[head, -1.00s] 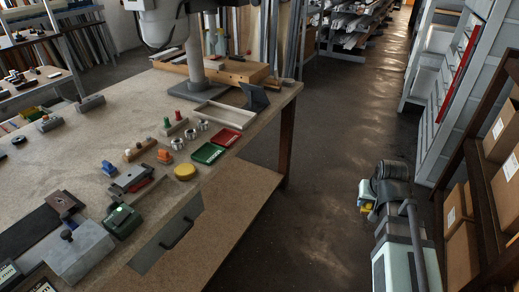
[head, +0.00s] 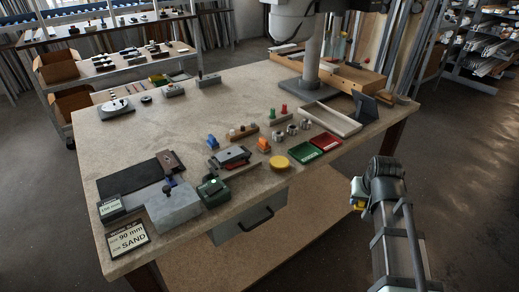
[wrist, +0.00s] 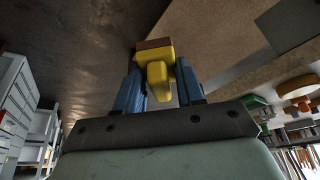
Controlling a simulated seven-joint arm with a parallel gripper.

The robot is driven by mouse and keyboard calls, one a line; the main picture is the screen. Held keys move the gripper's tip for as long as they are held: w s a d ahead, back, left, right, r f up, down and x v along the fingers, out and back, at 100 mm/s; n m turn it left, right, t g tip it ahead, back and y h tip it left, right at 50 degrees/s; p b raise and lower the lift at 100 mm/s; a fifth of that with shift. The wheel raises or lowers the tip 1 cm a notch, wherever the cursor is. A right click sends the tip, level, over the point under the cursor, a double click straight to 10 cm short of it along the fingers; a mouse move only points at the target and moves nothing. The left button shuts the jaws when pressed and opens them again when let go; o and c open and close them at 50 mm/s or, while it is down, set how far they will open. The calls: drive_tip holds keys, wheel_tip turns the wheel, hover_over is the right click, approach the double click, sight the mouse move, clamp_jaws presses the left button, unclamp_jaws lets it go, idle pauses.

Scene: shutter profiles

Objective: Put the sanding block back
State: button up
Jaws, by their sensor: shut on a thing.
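The sanding block (wrist: 156,64), yellow with a brown face, is held between the blue fingers of my gripper (wrist: 158,78) in the wrist view. In the head view my gripper (head: 357,192) is off the right side of the bench, above the floor, and only a small yellow part of the block (head: 356,205) shows. A card reading "90 mm" and "SAND" (head: 127,238) lies at the bench's near left corner. Whether a place for the block is marked on the bench, I cannot tell.
A drill-like column stands behind. The bench's middle left is clear.

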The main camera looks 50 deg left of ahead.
drive_tip(key=s+a+r+n, duration=0.2)
drive_tip(key=s+a, duration=0.7)
drive_tip(key=a, duration=0.5)
drive_tip(key=s+a+r+n+g, duration=0.1)
drive_tip(key=s+a+r+n, duration=0.1)
drive_tip(key=s+a, duration=0.8)
drive_tip(key=s+a+r+n+g+y, duration=0.1)
drive_tip(key=s+a, duration=0.8)
drive_tip(key=a, duration=0.9)
drive_tip(key=shift+s+a+r+n, duration=0.1)
drive_tip(key=shift+s+r+n, duration=0.05)
drive_tip(key=shift+r+n, duration=0.35)
drive_tip(key=shift+s+a+r+n, duration=0.1)
drive_tip(key=shift+s+r+n, duration=0.05)
drive_tip(key=shift+r+n, duration=0.3)
drive_tip(key=s+a+r+n+g, duration=0.1)
drive_tip(key=a+r+n, duration=0.15)
drive_tip(key=a, duration=1.05)
drive_tip(key=shift+d+f, duration=0.15)
drive_tip(key=shift+f, duration=4.7)
drive_tip(key=o, duration=1)
drive_tip(key=shift+f, duration=0.15)
drive_tip(key=v, duration=1.2)
drive_tip(key=shift+w+d, duration=0.15)
